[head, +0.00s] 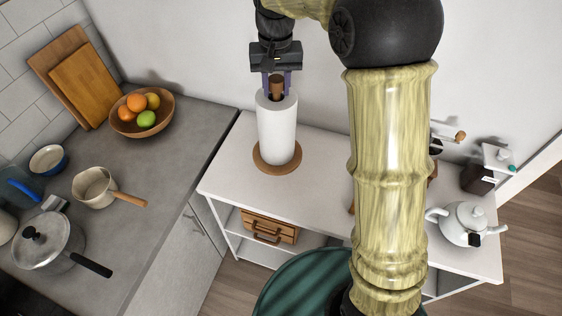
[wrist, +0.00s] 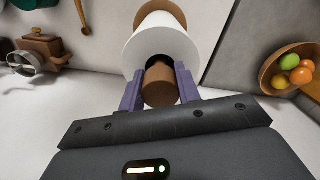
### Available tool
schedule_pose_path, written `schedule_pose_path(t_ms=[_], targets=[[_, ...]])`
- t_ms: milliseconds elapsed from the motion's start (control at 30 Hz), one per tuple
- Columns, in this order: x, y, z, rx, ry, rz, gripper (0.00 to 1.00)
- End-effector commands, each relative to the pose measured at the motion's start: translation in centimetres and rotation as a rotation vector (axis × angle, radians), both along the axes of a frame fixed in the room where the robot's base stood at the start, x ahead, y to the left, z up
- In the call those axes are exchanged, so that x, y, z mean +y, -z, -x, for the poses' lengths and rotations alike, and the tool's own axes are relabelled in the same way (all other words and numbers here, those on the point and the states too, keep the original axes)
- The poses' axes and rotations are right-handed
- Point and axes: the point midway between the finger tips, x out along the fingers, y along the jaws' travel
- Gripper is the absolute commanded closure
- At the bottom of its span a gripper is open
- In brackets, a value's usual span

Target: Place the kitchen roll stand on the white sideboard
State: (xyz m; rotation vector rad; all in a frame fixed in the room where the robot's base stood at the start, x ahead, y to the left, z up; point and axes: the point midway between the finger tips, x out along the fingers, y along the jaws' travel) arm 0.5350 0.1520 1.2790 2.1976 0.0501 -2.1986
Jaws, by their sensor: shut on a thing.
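The kitchen roll stand (head: 277,130) has a white paper roll, a round wooden base and a wooden knob on top. It is upright over the left part of the white sideboard (head: 325,150). I cannot tell whether its base touches the top. My gripper (head: 277,84) comes from above and is shut on the wooden knob. In the wrist view, the purple fingers of my gripper (wrist: 160,88) sit on both sides of the knob (wrist: 160,82), with the roll (wrist: 160,45) beyond it. My arm hides the middle of the sideboard.
A white teapot (head: 466,222) stands at the sideboard's right. A grey counter (head: 150,180) on the left holds a fruit bowl (head: 142,122), a saucepan (head: 95,187) and a lidded pot (head: 47,240). A wooden drawer box (head: 268,230) is on the lower shelf. White top is clear around the stand.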

Motion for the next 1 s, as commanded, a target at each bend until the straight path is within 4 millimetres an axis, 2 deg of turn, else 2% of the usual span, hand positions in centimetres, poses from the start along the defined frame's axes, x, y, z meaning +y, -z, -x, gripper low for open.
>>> schedule_pose_path(t_ms=[367, 867, 1000], targets=[[-0.02, 0.41, -0.04, -0.002, -0.041, -0.003, 1.00], [0.15, -0.24, 0.14, -0.003, -0.096, 0.000, 1.00], [0.14, 0.21, 0.14, -0.002, -0.095, 0.000, 1.00]])
